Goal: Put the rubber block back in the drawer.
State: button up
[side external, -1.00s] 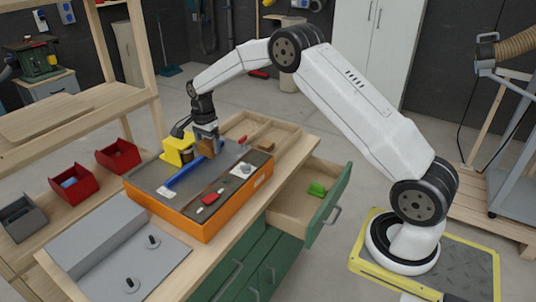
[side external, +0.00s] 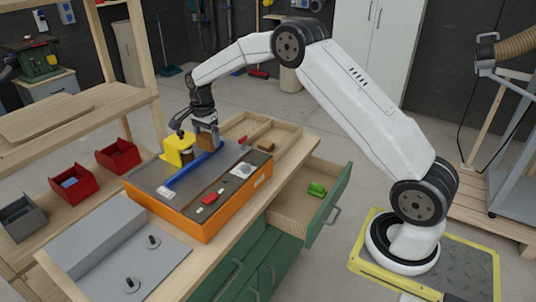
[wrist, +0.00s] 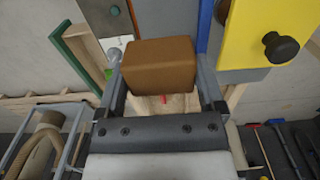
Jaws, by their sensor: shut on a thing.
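A brown block (side external: 206,142), which I take as the rubber block, is between the fingers of my gripper (side external: 206,136). The gripper is shut on it, over the far part of the grey-topped orange box. In the wrist view the block (wrist: 158,66) fills the space between both fingers (wrist: 160,95). The gap beneath the block is hard to judge. The green-fronted drawer (side external: 293,215) is pulled open, to the right of the bench and of my gripper. A green object (side external: 316,189) lies inside it, and much of its floor is bare.
On the orange box (side external: 227,212) are a blue bar (side external: 190,168), a yellow fixture (side external: 176,151) with a dark knob, and a small red piece (side external: 210,198). A wooden divided tray (side external: 285,134) lies behind. Two red bins (side external: 74,184) stand left.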

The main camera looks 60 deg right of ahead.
notch_tip(320, 180, up, 4)
jog(key=shift+r, duration=0.1)
jog(key=s+d, duration=0.8)
jog(key=d, duration=0.1)
send_over(301, 216)
notch_tip(301, 216, down, 26)
jog(key=shift+r, duration=0.25)
jog(key=shift+a, duration=0.1)
jog(key=shift+f, duration=2.9)
jog(key=shift+f, duration=0.15)
jog(key=shift+f, duration=1.95)
jog(key=shift+f, duration=0.1)
